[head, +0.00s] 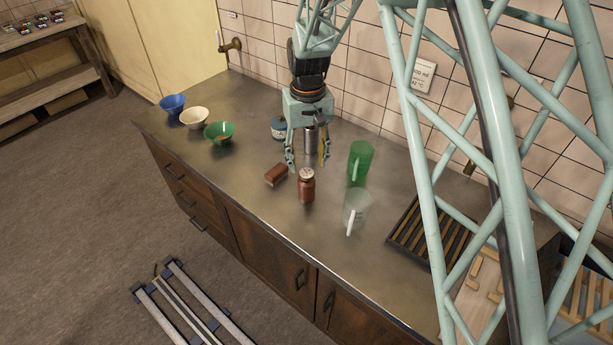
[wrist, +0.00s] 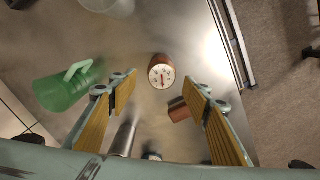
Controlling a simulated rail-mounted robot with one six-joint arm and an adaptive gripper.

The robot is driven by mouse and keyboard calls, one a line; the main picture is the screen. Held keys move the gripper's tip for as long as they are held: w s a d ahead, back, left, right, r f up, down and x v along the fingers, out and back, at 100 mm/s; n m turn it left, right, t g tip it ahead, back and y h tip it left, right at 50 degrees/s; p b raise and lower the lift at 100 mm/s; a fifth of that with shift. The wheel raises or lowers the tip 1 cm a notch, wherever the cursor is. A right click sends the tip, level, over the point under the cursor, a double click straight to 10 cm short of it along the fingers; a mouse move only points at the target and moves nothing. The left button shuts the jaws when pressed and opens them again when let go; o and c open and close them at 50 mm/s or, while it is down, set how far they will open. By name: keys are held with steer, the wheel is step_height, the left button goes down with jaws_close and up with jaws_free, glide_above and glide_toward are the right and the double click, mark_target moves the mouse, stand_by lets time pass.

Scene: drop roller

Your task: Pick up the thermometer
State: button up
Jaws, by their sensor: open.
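A short brown upright cylinder (head: 306,190) stands on the counter. Its white round top has dark marks, and in the wrist view (wrist: 161,75) a red needle-like line shows on it, like a dial; this looks like the thermometer. My gripper (head: 308,160) points down with its fingers spread, above and a little behind the cylinder in the head view. In the wrist view the open fingers (wrist: 160,92) frame the cylinder near their tips, with nothing held between them. I cannot tell the exact height gap.
A brown block (head: 276,174) lies left of the cylinder. A green mug (head: 361,160) and a clear mug (head: 356,209) stand to its right. A metal cylinder (head: 310,139) and a blue-white can (head: 279,128) stand behind. Bowls (head: 194,118) and a slatted rack (head: 420,235) are farther off.

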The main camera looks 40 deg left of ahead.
mark_target(306, 172)
steer(key=shift+f, duration=0.25)
steer(key=shift+s+a+f, duration=0.1)
steer(key=shift+s+f, duration=0.05)
steer(key=shift+f, duration=2.35)
steer(key=c, duration=0.9)
